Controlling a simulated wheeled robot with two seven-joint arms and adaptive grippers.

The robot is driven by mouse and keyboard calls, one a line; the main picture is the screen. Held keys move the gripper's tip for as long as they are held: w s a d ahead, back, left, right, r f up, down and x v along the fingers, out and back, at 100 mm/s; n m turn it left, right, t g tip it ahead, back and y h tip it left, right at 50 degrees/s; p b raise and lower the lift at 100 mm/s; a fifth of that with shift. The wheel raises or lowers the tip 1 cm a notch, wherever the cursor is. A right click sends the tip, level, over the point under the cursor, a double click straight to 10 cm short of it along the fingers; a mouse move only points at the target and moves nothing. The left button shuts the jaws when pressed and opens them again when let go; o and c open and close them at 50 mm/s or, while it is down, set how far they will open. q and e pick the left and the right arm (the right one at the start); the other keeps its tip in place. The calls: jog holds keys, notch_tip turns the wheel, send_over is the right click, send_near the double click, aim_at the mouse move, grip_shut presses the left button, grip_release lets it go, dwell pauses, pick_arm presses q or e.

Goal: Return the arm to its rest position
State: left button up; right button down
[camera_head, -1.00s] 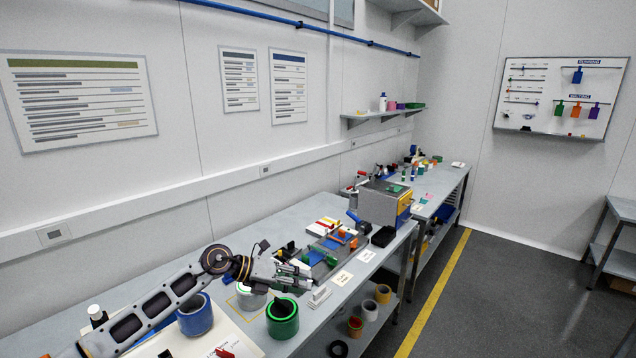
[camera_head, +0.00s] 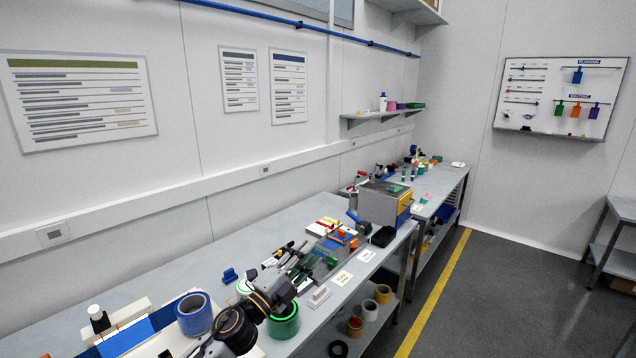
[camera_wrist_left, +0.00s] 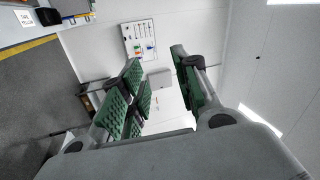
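My left gripper (camera_head: 300,254) is in the head view above the near part of the bench, in front of the green tape roll (camera_head: 284,322). Its arm comes up from the bottom edge. In the left wrist view, the two green-padded fingers (camera_wrist_left: 163,88) stand apart with only the far wall and board behind the gap, so it is open and empty. My right gripper is in neither current view.
A blue tape roll (camera_head: 194,314) stands left of my left forearm. A grey stand (camera_head: 318,297) and white cards (camera_head: 342,278) lie to the right. A grey machine (camera_head: 378,206) stands further along the bench (camera_head: 190,262).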

pick_arm(q)
jog(key=s+a+f+n+g+y, duration=0.1)
jog(key=s+a+f+n+y, duration=0.2)
jog(key=a+f+n+y, duration=0.5)
jog(key=s+a+f+n+g+y, duration=0.1)
jog(key=s+a+f+n+y, duration=0.3)
jog(key=a+f+n+y, duration=0.4)
jog(key=s+a+f+n+g+h, duration=0.1)
jog(key=s+a+f+n+g, duration=0.15)
jog(key=s+f+g, duration=0.65)
jog(key=s+a+f+n+g+h, duration=0.1)
jog(key=s+f+n+g, duration=0.2)
jog(key=s, duration=1.2)
notch_tip(320, 180, down, 39)
jog(key=s+b, duration=0.2)
jog(key=b, duration=0.3)
jog(key=s+a+f+b, duration=0.2)
jog(key=s+a+f, duration=0.1)
jog(key=s+f, duration=0.8)
jog(key=s+a+f+g+b, duration=0.1)
jog(key=s+a+f+b, duration=0.2)
jog(key=s+f, duration=0.7)
notch_tip(320, 180, down, 4)
jog(key=shift+s+r, duration=0.25)
jog(key=shift+s, duration=0.1)
